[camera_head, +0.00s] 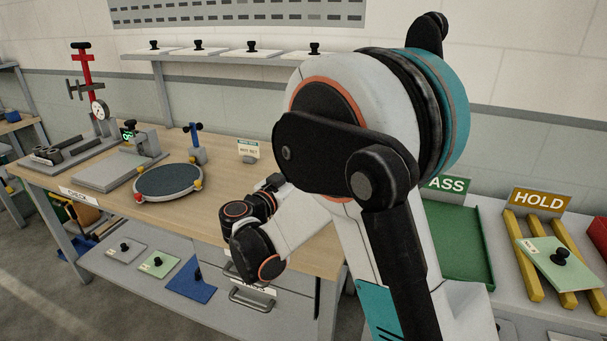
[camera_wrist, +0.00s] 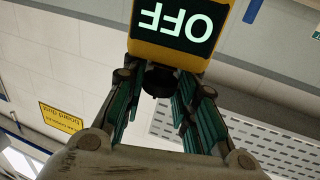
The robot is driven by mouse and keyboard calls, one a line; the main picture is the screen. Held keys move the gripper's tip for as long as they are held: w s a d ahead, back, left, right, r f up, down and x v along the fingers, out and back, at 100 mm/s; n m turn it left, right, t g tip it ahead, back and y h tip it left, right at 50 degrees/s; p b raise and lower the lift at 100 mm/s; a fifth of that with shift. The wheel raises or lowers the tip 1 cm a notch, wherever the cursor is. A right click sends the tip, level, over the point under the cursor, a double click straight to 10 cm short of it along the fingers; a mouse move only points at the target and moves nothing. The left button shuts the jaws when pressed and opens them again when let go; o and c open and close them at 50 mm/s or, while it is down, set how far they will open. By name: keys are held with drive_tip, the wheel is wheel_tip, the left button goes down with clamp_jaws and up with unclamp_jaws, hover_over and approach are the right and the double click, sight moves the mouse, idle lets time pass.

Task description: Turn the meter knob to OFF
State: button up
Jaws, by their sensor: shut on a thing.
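The meter (camera_wrist: 181,52) is a yellow-edged box with a dark screen at the top of the wrist view. Its screen shows OFF in pale green letters, upside down in this picture. The round black knob (camera_wrist: 160,80) sticks out just below the screen, between the fingers of my gripper (camera_wrist: 163,88). My gripper is shut on the knob, with green-padded fingers on either side of it. Any pointer mark on the knob is too dark to read. In the head view my arm covers much of the bench, and I cannot make out the meter there.
The wooden bench (camera_head: 114,200) carries a round dark turntable (camera_head: 168,179), a red-posted gauge stand (camera_head: 86,75) and a blue fixture (camera_head: 196,145). A green tray (camera_head: 462,250) and a yellow-railed HOLD rack (camera_head: 537,285) stand at right. A wall shelf (camera_head: 190,55) runs behind.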

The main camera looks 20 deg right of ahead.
idle(0.8)
drive_tip(key=o, duration=1.1)
drive_tip(key=v, duration=1.2)
